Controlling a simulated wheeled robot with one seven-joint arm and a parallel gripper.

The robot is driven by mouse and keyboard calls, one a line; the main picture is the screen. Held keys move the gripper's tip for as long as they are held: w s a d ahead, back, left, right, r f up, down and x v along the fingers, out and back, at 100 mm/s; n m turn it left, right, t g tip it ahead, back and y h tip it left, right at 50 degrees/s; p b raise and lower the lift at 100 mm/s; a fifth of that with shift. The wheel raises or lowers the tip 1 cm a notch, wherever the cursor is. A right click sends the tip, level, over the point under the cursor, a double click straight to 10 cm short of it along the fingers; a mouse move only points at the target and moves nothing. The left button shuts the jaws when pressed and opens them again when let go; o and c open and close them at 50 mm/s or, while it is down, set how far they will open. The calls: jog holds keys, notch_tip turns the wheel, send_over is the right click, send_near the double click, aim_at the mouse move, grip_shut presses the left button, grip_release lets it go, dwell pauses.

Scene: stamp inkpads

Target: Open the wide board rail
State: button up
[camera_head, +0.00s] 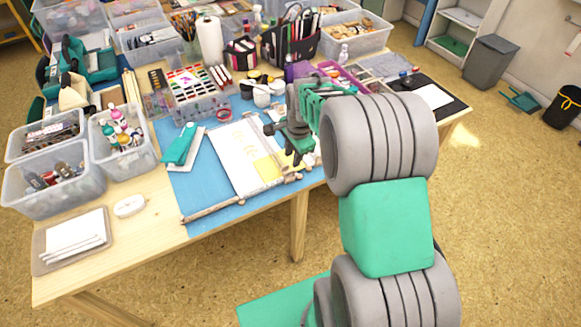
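A white board or sheet (232,150) with a yellow paper (267,168) lies on a blue mat (195,190) on the table. A light rod-like strip (212,211) lies along the mat's front edge, and similar pale pieces show near the yellow paper's right end. Which of these is the wide board rail I cannot tell. My gripper (292,147) is over the right side of the mat, close to the white board's right edge. Its fingers are small and partly covered by my wrist and arm, so their opening and any contact are unclear.
Clear bins (55,192) crowd the left of the table. A stamp rack (195,90), paper roll (209,42), small jars (262,96) and a pen caddy (290,42) stand behind the mat. A green-and-white object (180,148) lies left of the board.

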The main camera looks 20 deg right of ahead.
jog(key=m+p, duration=0.1)
send_over(291, 178)
notch_tip(291, 178, down, 8)
jog(key=shift+a+r, duration=0.1)
jog(key=shift+r, duration=0.1)
jog(key=shift+c, duration=0.6)
grip_shut()
dwell(0.7)
